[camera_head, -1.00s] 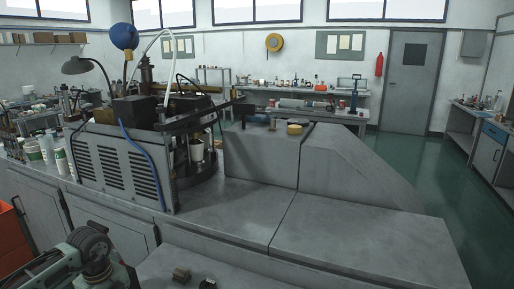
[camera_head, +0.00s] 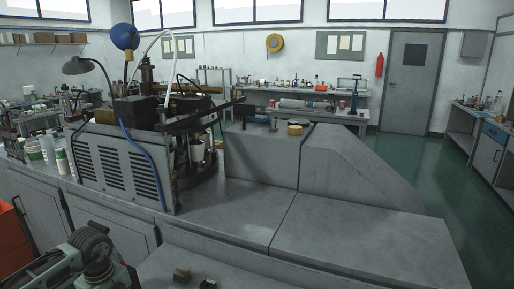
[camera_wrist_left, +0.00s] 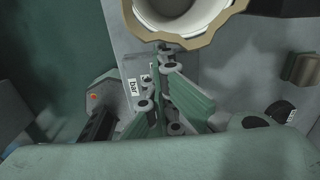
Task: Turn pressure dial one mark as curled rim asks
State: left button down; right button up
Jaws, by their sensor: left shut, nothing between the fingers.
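My left gripper (camera_wrist_left: 160,105) shows in the left wrist view, its green fingers shut and empty. It is over a grey panel, close beside a white label (camera_wrist_left: 133,87) reading "bar". The pressure dial itself cannot be made out; the fingers may cover it. In the head view, only part of my left arm shows at the lower left, without its fingertips. A pale paper cup (camera_head: 196,153) stands in the forming machine (camera_head: 120,165); its rim is too small to judge for curl. My right gripper is in neither view.
A round part with a tan faceted rim (camera_wrist_left: 208,40) and pale inside fills the top of the wrist view. A brown knob (camera_wrist_left: 301,68) and black knobs (camera_wrist_left: 282,113) are to the right. A red light (camera_wrist_left: 94,97) is left.

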pick_arm(q)
jog(key=shift+w+d+f, duration=0.3)
jog(key=shift+d+f, duration=0.25)
jog(key=shift+a, duration=0.1)
dwell(0.4)
jog(key=shift+w+a+r, duration=0.1)
jog(key=shift+w+a, duration=0.1)
jog(key=shift+w, duration=0.05)
jog(key=shift+r, duration=0.2)
notch_tip(320, 180, up, 6)
jog(key=p, duration=0.4)
jog(key=shift+w+a, duration=0.15)
jog(key=shift+a, duration=0.05)
